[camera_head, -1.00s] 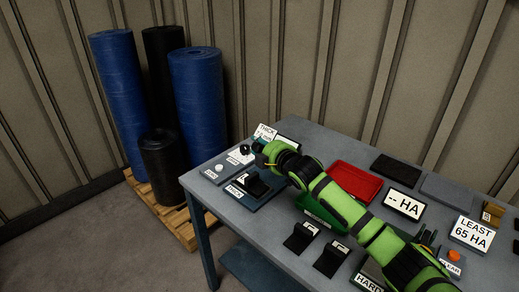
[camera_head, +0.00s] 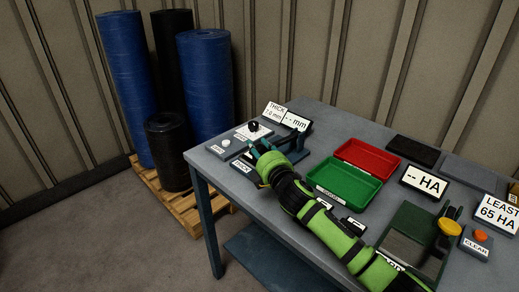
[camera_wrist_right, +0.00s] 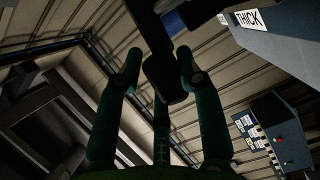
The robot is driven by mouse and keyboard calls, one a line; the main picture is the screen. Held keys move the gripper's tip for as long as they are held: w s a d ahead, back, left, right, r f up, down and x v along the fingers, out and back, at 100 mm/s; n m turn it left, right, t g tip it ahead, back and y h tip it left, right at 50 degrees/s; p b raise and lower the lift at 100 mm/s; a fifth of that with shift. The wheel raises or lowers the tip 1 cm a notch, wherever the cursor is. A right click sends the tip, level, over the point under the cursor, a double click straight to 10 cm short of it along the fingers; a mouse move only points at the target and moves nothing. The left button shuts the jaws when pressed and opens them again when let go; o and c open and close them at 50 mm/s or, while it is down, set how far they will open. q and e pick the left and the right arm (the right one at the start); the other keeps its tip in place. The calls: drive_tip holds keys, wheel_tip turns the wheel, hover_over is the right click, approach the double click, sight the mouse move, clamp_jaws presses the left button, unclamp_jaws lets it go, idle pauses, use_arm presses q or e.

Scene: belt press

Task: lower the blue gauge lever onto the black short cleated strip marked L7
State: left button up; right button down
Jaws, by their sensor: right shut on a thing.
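The thickness gauge (camera_head: 237,166), marked THICK, stands at the table's near left corner. My right gripper (camera_head: 260,149) is over it, shut on a dark bar that looks like the gauge lever (camera_head: 285,139). In the right wrist view the bar's dark rounded end (camera_wrist_right: 165,80) sits between the fingers; its blue colour does not show there. The gauge display (camera_head: 296,121) reads "-- mm". My left gripper is not in view.
A green tray (camera_head: 343,183) and a red tray (camera_head: 372,158) lie right of the gauge. Black labelled strips (camera_head: 353,227) are partly behind my arm. The hardness gauge (camera_head: 402,247) with a yellow knob (camera_head: 450,228) and a CLEAR button (camera_head: 480,236) stand at the right.

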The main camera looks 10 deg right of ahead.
drive_tip(key=shift+r, duration=0.15)
drive_tip(key=c, duration=0.8)
unclamp_jaws()
drive_tip(key=v, duration=0.7)
drive_tip(key=shift+s, duration=0.2)
